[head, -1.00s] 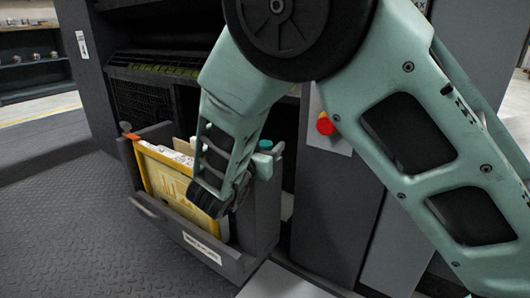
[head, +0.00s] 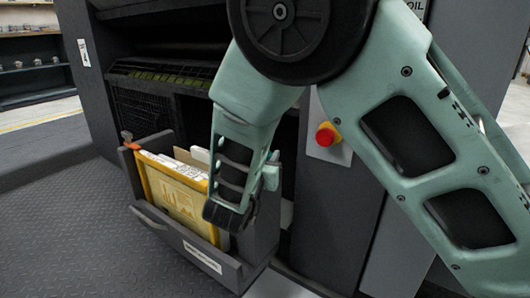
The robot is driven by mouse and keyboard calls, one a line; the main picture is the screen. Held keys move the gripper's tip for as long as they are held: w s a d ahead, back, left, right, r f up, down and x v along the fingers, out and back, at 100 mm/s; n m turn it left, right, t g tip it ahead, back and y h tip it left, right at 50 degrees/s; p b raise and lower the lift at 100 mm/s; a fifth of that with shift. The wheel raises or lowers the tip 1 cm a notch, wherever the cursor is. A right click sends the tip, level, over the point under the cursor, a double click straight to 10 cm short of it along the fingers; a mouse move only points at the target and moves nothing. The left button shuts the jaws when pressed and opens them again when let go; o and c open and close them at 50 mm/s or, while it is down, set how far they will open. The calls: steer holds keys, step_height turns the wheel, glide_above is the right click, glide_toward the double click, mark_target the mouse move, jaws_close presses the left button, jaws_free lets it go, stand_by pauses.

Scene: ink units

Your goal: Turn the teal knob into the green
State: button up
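My arm comes down across the middle of the head view, its last links in front of an open bin-like drawer (head: 168,228) on the dark machine. Only a small pale green part of my gripper (head: 270,178) shows beyond the wrist, at the drawer's right end. Its fingers are hidden, so I cannot tell whether they are open or hold anything. The teal knob is not clearly visible now; my wrist and gripper cover the area around the drawer's right end. I cannot make out a green zone or mark for the knob.
A yellow-framed panel (head: 178,195) stands in the drawer, with pale pieces behind it. An orange-red part (head: 128,142) sits at the drawer's left corner. A red button (head: 326,135) is on the machine's front, close to my arm. Dark textured floor (head: 70,225) is clear at left.

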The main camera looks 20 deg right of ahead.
steer(key=n+t+y+p, duration=0.1)
steer(key=y, duration=0.1)
steer(key=n+t+y+p, duration=0.1)
steer(key=n+y, duration=0.1)
steer(key=y, duration=0.1)
steer(key=shift+s+d+n+t, duration=0.1)
steer(key=shift+n+t, duration=0.2)
steer(key=n+y, duration=0.2)
steer(key=y, duration=0.1)
steer(key=n+t+y, duration=0.1)
steer(key=n+y, duration=0.1)
steer(key=y, duration=0.1)
steer(key=shift+d+f+y+p, duration=0.1)
steer(key=shift+y+p, duration=0.2)
steer(key=shift+y, duration=0.1)
steer(key=n+y, duration=0.2)
steer(key=y, duration=0.1)
steer(key=n+g+y, duration=0.1)
steer(key=n+y, duration=0.1)
steer(key=y, duration=0.1)
steer(key=shift+n+g+y, duration=0.3)
steer(key=shift+n, duration=0.1)
steer(key=shift+n+g+y+p, duration=0.85)
steer(key=shift+n+g+y, duration=0.9)
steer(key=shift+y, duration=0.75)
steer(key=shift+n, duration=0.25)
steer(key=o, duration=0.9)
steer(key=shift+o, duration=0.2)
steer(key=shift+a, duration=0.2)
